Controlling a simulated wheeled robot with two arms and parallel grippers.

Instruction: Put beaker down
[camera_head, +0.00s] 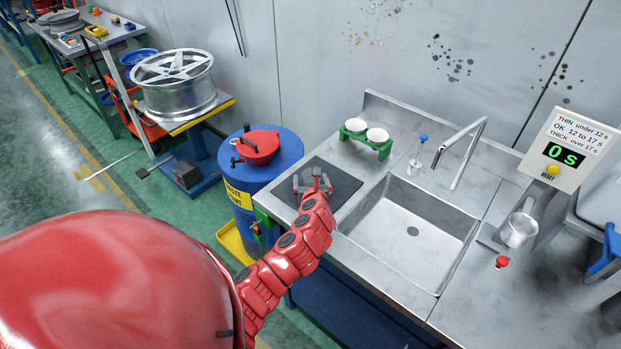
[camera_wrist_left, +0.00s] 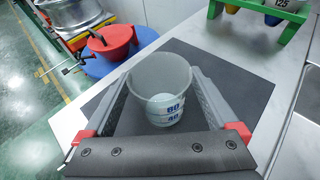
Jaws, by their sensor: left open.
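A translucent beaker (camera_wrist_left: 160,100) with blue markings stands on the dark mat (camera_wrist_left: 215,70), seen in the left wrist view. My left gripper (camera_wrist_left: 160,78) is open, with its grey fingers on either side of the beaker. I cannot tell whether a finger still touches it. In the head view the left gripper (camera_head: 313,184) is low over the dark mat (camera_head: 342,184), left of the sink, and the beaker is hard to make out between the fingers. My right gripper is not in view.
The sink (camera_head: 410,230) lies right of the mat. A green rack (camera_head: 382,152) with two white cups stands behind it. A blue drum (camera_head: 285,160) with a red funnel is at the left.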

